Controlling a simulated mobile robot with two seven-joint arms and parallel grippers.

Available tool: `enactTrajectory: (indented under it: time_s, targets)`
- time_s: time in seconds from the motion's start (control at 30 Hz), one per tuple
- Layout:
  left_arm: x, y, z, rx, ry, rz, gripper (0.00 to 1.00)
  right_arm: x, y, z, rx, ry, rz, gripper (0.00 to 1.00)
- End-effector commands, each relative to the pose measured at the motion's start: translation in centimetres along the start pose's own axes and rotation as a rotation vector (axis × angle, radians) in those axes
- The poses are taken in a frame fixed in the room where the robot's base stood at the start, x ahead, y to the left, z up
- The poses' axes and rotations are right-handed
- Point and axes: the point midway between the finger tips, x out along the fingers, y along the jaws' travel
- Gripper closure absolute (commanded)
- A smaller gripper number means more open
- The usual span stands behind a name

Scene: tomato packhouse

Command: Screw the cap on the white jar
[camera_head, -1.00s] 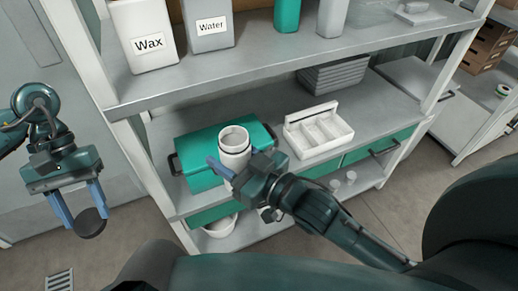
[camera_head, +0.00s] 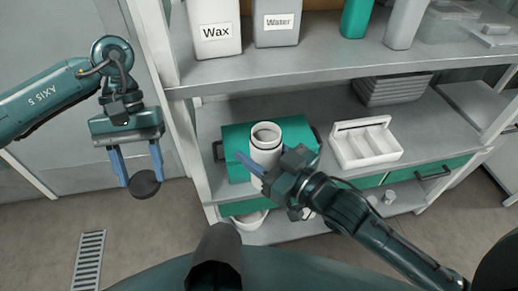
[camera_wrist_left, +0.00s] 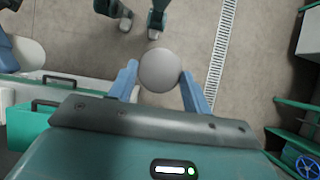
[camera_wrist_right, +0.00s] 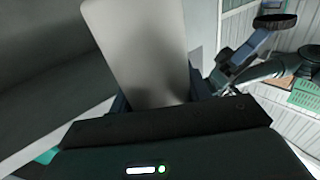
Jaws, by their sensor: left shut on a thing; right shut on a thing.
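The white jar (camera_head: 265,148) is upright with its mouth open at the top, in front of the lower shelf in the head view. My right gripper (camera_head: 262,165) is shut around its side. The jar fills the upper middle of the right wrist view (camera_wrist_right: 137,50). The cap (camera_head: 145,189) is a dark round disc in the head view, paler in the left wrist view (camera_wrist_left: 159,70). My left gripper (camera_head: 141,180) is shut on the cap's edges, pointing down. The cap is well to the left of the jar, apart from it.
A teal box (camera_head: 236,142) is behind the jar on the lower shelf. A white compartment tray (camera_head: 368,153) stands right of it. The upper shelf (camera_head: 300,72) holds the Wax (camera_head: 214,32) and Water (camera_head: 277,27) containers. A shelf post (camera_head: 185,130) stands between cap and jar in the picture.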

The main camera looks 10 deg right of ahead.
Motion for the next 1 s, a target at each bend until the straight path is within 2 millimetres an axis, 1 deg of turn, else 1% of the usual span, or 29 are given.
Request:
enactTrajectory:
  time_s: [0.03, 0.17, 0.2, 0.37, 0.5, 0.63, 0.8, 0.9, 1.0]
  targets:
    - [-1.3, 1.2, 1.0, -0.013, 0.009, 0.01, 0.72, 0.0, 0.0, 0.0, 0.0, 0.001, 0.0, 0.93]
    - [-4.5, 4.2, 3.9, -0.07, 0.01, 0.042, 0.72, 0.0, 0.0, 0.0, 0.0, 0.001, 0.0, 0.93]
    - [-5.5, 5.0, 4.8, -0.087, 0.01, 0.051, 0.72, 0.0, 0.0, 0.0, 0.0, 0.001, 0.0, 0.93]
    - [-9.8, 7.7, 8.7, -0.146, 0.01, 0.084, 0.72, 0.0, 0.0, 0.0, 0.0, 0.001, 0.0, 0.93]
    - [-13.8, 9.4, 12.2, -0.189, 0.011, 0.109, 0.72, 0.0, 0.0, 0.0, 0.0, 0.001, 0.0, 0.93]
    - [-17.6, 10.6, 15.6, -0.221, 0.01, 0.128, 0.72, 0.0, 0.0, 0.0, 0.0, 0.001, 0.0, 0.93]
    - [-22.3, 11.4, 19.5, -0.25, 0.007, 0.145, 0.72, 0.0, 0.0, 0.0, 0.0, 0.001, 0.0, 0.93]
    - [-24.3, 11.6, 21.2, -0.259, 0.004, 0.149, 0.72, 0.0, 0.0, 0.0, 0.0, 0.001, 0.0, 0.93]
    - [-26.0, 11.8, 22.6, -0.263, 0.004, 0.152, 0.72, 0.0, 0.0, 0.0, 0.0, 0.001, 0.0, 0.93]
